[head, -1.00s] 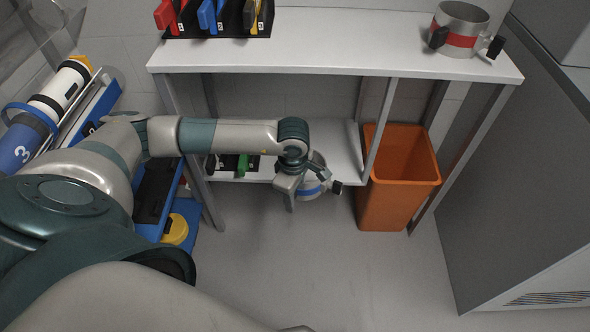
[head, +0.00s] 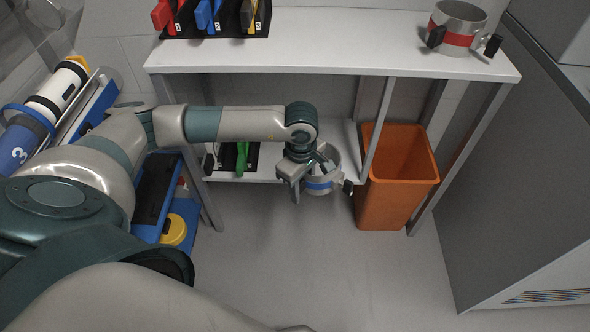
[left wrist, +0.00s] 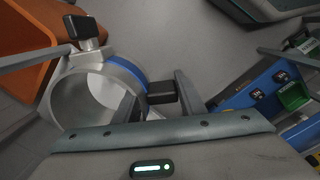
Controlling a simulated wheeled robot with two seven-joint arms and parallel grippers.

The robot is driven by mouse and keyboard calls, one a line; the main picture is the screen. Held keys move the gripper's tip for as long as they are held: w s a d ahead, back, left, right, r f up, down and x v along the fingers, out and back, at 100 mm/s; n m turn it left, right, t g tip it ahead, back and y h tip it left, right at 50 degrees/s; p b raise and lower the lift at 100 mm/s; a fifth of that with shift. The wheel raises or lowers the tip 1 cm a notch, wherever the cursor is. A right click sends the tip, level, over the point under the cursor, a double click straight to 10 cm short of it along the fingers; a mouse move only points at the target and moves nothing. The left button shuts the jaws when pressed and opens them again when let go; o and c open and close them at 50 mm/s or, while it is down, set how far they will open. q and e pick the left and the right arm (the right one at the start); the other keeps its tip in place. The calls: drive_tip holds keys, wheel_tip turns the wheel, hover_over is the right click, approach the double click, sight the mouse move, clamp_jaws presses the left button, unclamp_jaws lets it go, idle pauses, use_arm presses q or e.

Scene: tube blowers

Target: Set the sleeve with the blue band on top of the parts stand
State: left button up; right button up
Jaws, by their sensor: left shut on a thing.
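The sleeve with the blue band (head: 320,184) is a short grey metal ring with black handles. My left gripper (head: 302,186) is shut on it and holds it in front of the table's lower shelf. In the left wrist view the sleeve (left wrist: 133,77) shows its open bore, and one black handle block lies at the fingers (left wrist: 168,95). A similar sleeve with a red band (head: 455,39) stands on the tabletop at the right. I cannot make out the parts stand for certain. My right gripper is not in view.
The white table (head: 330,50) has a lower shelf (head: 262,170) and metal legs. An orange bin (head: 398,185) stands right of the held sleeve. A black rack (head: 213,27) with coloured tools is on the tabletop. A grey cabinet (head: 520,180) closes the right side. The front floor is clear.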

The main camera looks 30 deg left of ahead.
use_arm(q)
drive_tip(key=w+d+r+m, duration=0.1)
drive_tip(key=r+m, duration=0.1)
drive_tip(key=r, duration=0.1)
drive_tip(key=w+d+r+m, duration=0.1)
drive_tip(key=r+m, duration=0.2)
drive_tip(key=w+d+r+m, duration=0.1)
drive_tip(key=d+r+m, duration=0.1)
drive_tip(key=r, duration=0.1)
drive_tip(key=shift+w+r, duration=0.35)
drive_tip(key=shift+w, duration=0.05)
drive_tip(key=w+d+r+m, duration=0.1)
drive_tip(key=d+r+m, duration=0.2)
drive_tip(key=r+m, duration=0.6)
wheel_tip(320, 180, up, 2)
drive_tip(key=shift+r+m, duration=0.2)
drive_tip(key=shift+m, duration=0.1)
